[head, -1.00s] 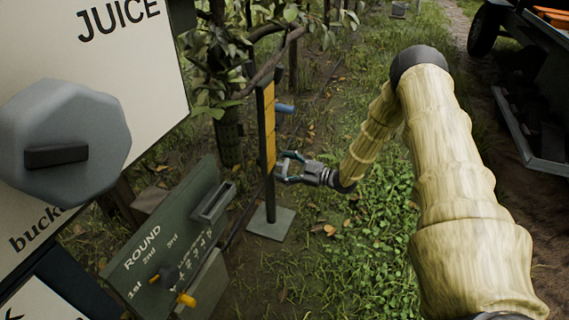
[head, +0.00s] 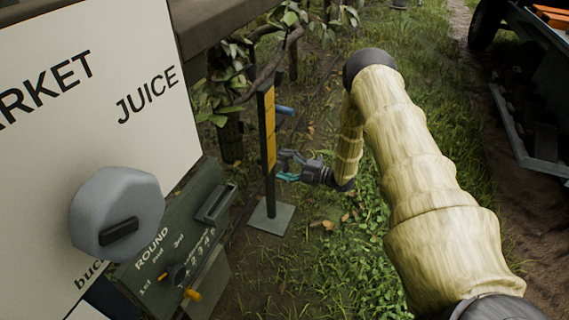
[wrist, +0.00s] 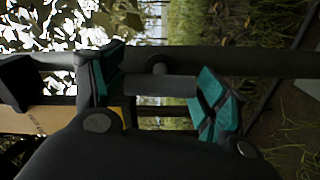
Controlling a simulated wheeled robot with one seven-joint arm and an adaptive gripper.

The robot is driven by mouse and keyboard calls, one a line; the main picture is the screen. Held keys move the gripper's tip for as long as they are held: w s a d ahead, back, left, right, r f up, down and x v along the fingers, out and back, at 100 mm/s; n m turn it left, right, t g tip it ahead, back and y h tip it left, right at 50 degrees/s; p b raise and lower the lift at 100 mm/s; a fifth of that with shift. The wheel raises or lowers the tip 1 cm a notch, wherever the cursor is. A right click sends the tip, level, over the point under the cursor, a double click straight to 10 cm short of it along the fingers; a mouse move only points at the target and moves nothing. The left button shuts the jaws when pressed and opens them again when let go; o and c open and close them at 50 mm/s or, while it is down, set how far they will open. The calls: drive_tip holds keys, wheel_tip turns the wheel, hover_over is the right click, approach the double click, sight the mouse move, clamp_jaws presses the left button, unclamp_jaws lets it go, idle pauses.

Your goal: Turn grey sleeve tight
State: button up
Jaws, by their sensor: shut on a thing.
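My gripper (head: 284,166) is beside the dark upright post (head: 268,150) with the yellow panel in the head view. The sleeve lies close against the long dark post, which runs across the picture there. In the head view the sleeve is too small and covered to make out. How tight it sits cannot be told.
A blue cylinder (head: 285,110) sticks out of the post above my gripper. A green board marked ROUND (head: 170,255) and a white sign (head: 95,110) with a grey knob (head: 117,213) stand at left. A cart (head: 530,110) is at right. Grass lies between.

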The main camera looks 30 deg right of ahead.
drive_tip(key=shift+r+n, duration=0.1)
drive_tip(key=shift+n, duration=0.5)
drive_tip(key=o, duration=1)
drive_tip(key=shift+c, duration=0.2)
drive_tip(key=shift+s, duration=0.1)
drive_tip(key=v, duration=1.2)
